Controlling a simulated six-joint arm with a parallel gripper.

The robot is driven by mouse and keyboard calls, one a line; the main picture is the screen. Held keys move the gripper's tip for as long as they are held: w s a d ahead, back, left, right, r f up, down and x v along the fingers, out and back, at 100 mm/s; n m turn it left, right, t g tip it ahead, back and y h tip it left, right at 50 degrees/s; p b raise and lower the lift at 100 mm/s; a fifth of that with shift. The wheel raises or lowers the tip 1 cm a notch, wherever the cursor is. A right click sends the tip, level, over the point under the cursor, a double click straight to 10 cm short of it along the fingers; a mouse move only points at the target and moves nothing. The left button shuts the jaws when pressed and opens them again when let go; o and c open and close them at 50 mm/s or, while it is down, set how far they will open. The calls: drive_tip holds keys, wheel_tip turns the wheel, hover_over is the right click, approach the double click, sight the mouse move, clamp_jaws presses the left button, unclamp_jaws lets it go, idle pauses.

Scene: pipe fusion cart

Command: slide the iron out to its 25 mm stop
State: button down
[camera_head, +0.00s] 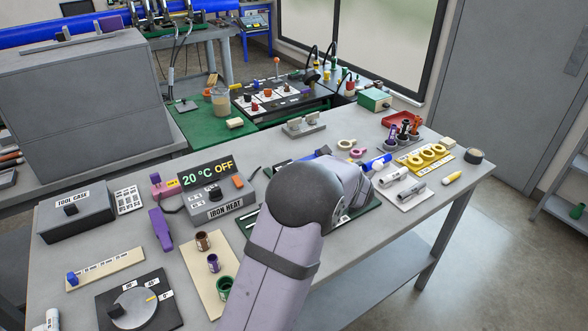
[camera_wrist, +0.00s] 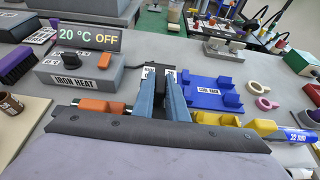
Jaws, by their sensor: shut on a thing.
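In the wrist view my gripper (camera_wrist: 161,78) has its two blue-grey fingers closed around a dark piece, which I take to be part of the iron (camera_wrist: 160,98). Small white labels show at the fingertips, too small to read. Most of the iron is hidden by the fingers and the dark bar in front. In the head view my own wrist covers the gripper and the iron. The iron heat box (camera_head: 215,198) stands left of my wrist, its display reading 20 °C OFF; it also shows in the wrist view (camera_wrist: 75,72).
In the wrist view a blue cradle (camera_wrist: 212,98) is close right of the fingers, with yellow (camera_wrist: 250,126) and orange (camera_wrist: 100,106) parts near. A dial plate (camera_head: 138,302) is front left.

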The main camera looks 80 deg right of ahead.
drive_tip(key=c, duration=1.8)
unclamp_jaws()
drive_tip(key=shift+o, duration=0.2)
wheel_tip(320, 180, up, 10)
drive_tip(key=shift+r+b, duration=0.1)
drive_tip(key=shift+b, duration=0.2)
